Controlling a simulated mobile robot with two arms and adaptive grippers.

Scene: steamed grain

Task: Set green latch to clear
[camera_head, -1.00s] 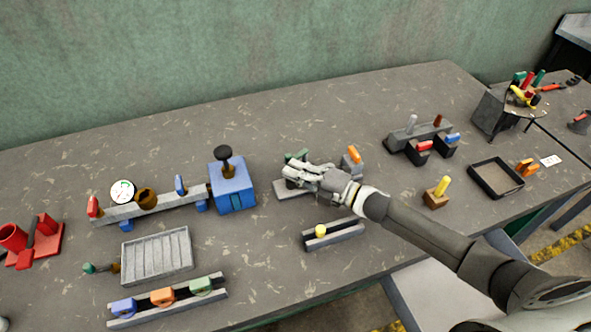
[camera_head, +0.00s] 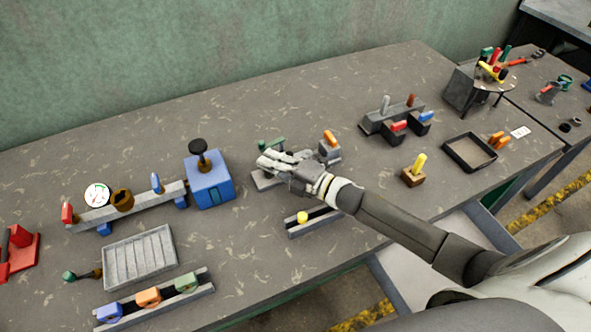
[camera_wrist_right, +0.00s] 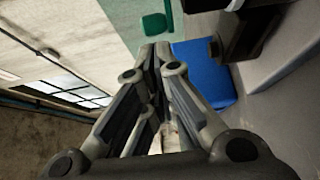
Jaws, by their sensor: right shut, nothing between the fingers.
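A green part (camera_head: 272,145), which looks like the green latch, stands at the back of a small grey base (camera_head: 264,181) in the middle of the table. My right gripper (camera_head: 262,164) is shut and empty, over this base and in front of the green part, hiding some of both. Whether it touches the green part cannot be told. In the right wrist view my fingers (camera_wrist_right: 158,60) are together, with a green piece (camera_wrist_right: 154,25) just beyond their tips. The latch's setting cannot be read. My left gripper is not in view.
A blue box (camera_head: 210,184) with a black knob stands left of my gripper. An orange-topped grey block (camera_head: 329,150) is close on the right. A rail with a yellow ball (camera_head: 303,217) lies in front. The table behind is clear.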

